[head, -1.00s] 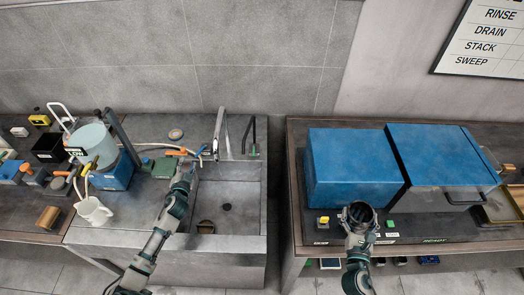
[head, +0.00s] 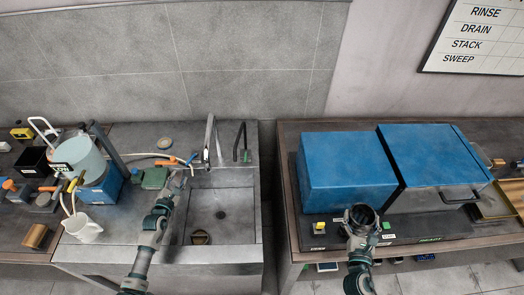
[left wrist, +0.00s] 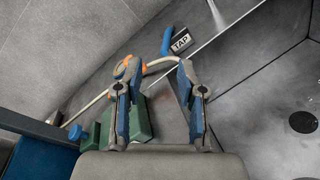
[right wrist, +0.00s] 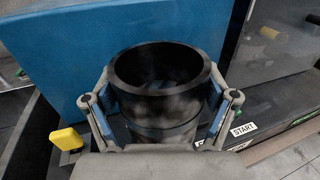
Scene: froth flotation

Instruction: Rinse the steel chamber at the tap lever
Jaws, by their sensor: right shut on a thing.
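The steel chamber (head: 361,217) is a dark, open-topped cylinder. In the right wrist view, the chamber (right wrist: 160,95) stands upright between the fingers of my right gripper (right wrist: 160,100), which is shut on it in front of a blue cabinet. My left gripper (head: 177,182) is over the back left of the sink. In the left wrist view, my left gripper (left wrist: 156,72) is open with nothing between its fingers. The blue tap lever (left wrist: 167,41) is beyond the fingertips, beside a TAP label (left wrist: 181,42). The lever (head: 193,158) is small in the head view, near the tall faucet (head: 209,140).
The grey sink (head: 252,205) has a dark drain. A white mug (head: 83,229) and a machine with a pale cylinder (head: 78,158) stand left of it. Blue cabinets (head: 345,180) fill the right bench. A gap separates the benches.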

